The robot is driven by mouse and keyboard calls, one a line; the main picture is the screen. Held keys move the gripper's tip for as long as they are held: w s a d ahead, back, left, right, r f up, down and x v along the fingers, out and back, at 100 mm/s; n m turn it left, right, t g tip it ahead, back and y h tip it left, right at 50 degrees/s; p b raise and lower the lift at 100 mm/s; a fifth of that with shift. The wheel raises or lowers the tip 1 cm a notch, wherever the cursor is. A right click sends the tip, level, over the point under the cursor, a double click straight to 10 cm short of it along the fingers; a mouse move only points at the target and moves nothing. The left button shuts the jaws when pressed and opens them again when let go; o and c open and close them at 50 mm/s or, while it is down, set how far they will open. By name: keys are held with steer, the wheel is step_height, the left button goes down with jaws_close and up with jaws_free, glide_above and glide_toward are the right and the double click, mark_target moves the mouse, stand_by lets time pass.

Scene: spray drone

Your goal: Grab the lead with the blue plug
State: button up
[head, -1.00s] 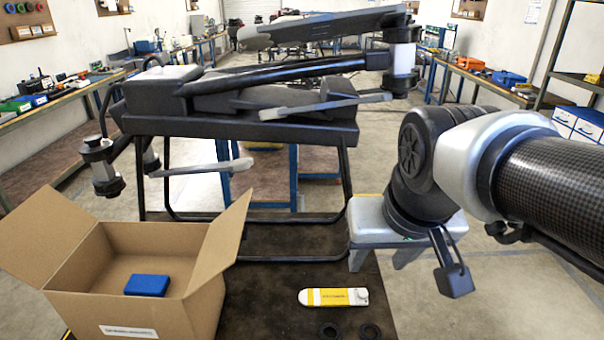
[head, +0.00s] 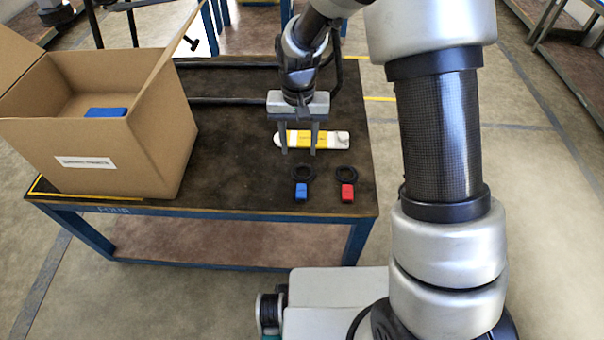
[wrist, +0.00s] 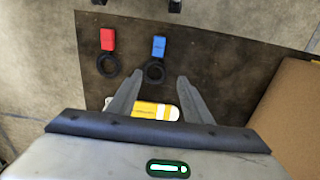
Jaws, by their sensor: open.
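The lead with the blue plug (head: 301,190) lies on the dark table near its front edge, its black cable coiled behind the plug. It also shows in the wrist view (wrist: 159,47), just beyond my fingertips. A like lead with a red plug (head: 347,192) lies to its right in the head view; in the wrist view the red plug (wrist: 107,39) is to the left. My gripper (head: 300,152) is open and empty, pointing down over the yellow and white device, behind the blue-plug lead. In the wrist view the fingers (wrist: 153,88) are apart, with nothing between their tips.
The yellow and white device (head: 331,140) lies on the table (head: 235,165) under my gripper. An open cardboard box (head: 150,150) with a blue block (head: 105,112) inside stands at the left. The table between box and leads is clear.

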steer(key=b, duration=0.2)
glide_above(302, 184)
steer(key=f, duration=0.6)
steer(key=w+f, duration=0.1)
steer(key=f, duration=0.2)
steer(key=shift+a, duration=0.3)
steer(key=shift+s+d+f+b, duration=0.1)
steer(key=shift+s+f+b, duration=0.1)
steer(key=shift+f, duration=0.7)
steer(key=shift+s+d+f+b, duration=0.1)
steer(key=shift+f+b, duration=0.05)
steer(key=shift+f, duration=0.75)
steer(key=shift+s+d+f+b, duration=0.1)
steer(key=shift+s+f+b, duration=0.1)
steer(key=shift+f, duration=0.7)
steer(key=shift+c, duration=0.4)
jaws_close()
